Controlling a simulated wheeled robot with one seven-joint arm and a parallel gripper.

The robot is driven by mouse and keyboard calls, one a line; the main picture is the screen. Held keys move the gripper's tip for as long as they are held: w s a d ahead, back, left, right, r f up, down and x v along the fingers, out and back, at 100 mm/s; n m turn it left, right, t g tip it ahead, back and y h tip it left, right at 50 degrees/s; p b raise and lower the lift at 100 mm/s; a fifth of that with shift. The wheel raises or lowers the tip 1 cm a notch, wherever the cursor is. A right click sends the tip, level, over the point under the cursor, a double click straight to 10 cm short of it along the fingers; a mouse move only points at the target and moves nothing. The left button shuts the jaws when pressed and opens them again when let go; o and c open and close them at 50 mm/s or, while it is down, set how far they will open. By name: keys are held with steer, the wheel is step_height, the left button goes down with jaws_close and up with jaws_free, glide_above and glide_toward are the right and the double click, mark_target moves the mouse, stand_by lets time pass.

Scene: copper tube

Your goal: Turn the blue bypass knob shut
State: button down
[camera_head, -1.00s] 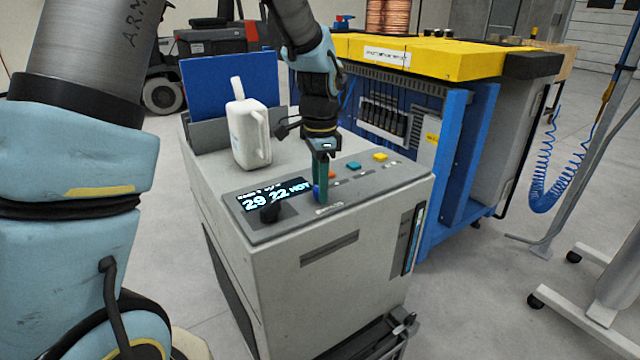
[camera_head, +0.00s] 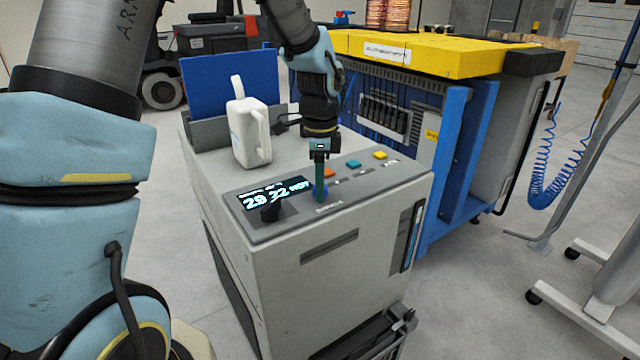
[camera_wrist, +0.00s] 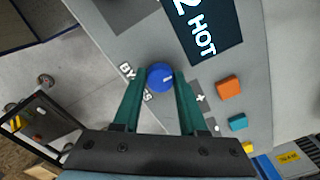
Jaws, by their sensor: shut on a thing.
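The blue bypass knob (camera_wrist: 160,77) sits on the grey control panel, beside the partly covered "BYPASS" lettering. A pale mark shows on its face. My gripper (camera_wrist: 158,90) has its two green fingers on either side of the knob, shut on it. In the head view my gripper (camera_head: 320,188) points down onto the panel from above, and the knob (camera_head: 318,192) is mostly hidden behind the fingers.
A white jug (camera_head: 248,135) stands behind on the cabinet (camera_head: 330,270). A blue-framed machine (camera_head: 455,150) stands to the right.

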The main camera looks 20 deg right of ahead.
steer(key=shift+c, duration=2.2)
jaws_free()
steer(key=shift+r, duration=0.1)
step_height(320, 180, up, 11)
steer(key=b, duration=0.1)
steer(key=shift+f+b, duration=0.2)
steer(key=shift+b, duration=0.15)
